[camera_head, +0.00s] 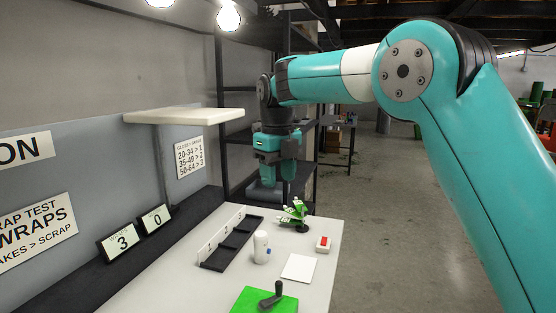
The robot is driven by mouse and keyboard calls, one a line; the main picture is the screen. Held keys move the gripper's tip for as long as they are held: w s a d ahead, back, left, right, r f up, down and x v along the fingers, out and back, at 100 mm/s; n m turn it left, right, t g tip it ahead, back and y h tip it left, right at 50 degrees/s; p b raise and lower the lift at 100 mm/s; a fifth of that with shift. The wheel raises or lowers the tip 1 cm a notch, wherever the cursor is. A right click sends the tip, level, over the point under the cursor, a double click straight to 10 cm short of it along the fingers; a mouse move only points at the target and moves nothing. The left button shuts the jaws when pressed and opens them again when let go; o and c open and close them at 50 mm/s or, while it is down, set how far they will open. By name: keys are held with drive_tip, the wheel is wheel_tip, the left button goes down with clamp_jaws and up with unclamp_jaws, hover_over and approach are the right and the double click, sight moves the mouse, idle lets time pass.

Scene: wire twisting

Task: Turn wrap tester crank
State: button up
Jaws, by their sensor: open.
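The wrap tester appears to be the green and white device (294,213) with a dark round part, standing on the white table near its far end. Its crank is too small to make out for certain. A green plate (262,301) with a dark upright handle (273,294) lies at the table's near edge, partly cut off by the picture. My gripper (277,182) is teal, points down and is open and empty. It hangs above the far end of the table, apart from both devices.
The white table (318,265) bears a black compartment tray (232,243), a white cylinder (261,247), a white card (299,268) and a red-topped box (323,244). Two displays read 3 (122,242) and 0 (155,219). A pale shelf (183,116) juts from the wall. Open floor lies right.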

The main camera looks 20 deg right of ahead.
wheel_tip(320, 180, up, 5)
drive_tip(key=shift+f+p, duration=0.1)
drive_tip(key=shift+p, duration=0.35)
